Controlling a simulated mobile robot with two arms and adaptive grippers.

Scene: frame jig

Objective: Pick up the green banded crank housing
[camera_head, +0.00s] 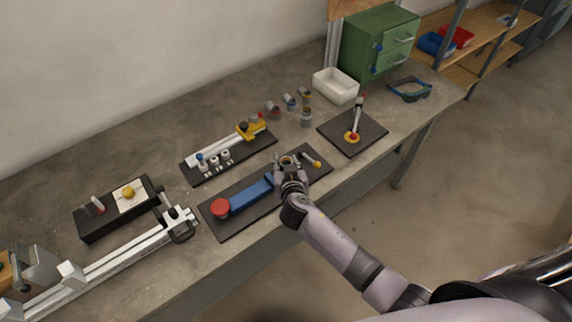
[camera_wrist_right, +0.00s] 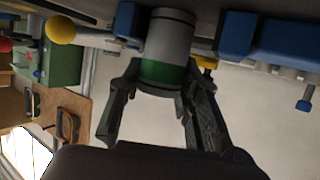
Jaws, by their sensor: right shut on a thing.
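The green banded crank housing is a grey cylinder with a wide green band, seen close up in the right wrist view (camera_wrist_right: 172,42). My right gripper (camera_wrist_right: 168,78) has one finger on each side of it and is shut on it around the green part. In the head view my right gripper (camera_head: 289,176) is over the front dark mat (camera_head: 240,224), beside the blue lever fixture, and the housing is mostly hidden by the gripper there. I cannot tell whether the housing is lifted or still rests in the fixture. My left gripper is not in view.
A blue lever (camera_head: 250,195) with a red knob (camera_head: 221,208) and a yellow-knobbed handle (camera_head: 316,164) flank the gripper. Several small banded cylinders (camera_head: 290,102), a white bin (camera_head: 336,86) and a green cabinet (camera_head: 378,42) stand behind. Rail fixtures (camera_head: 120,250) lie at left.

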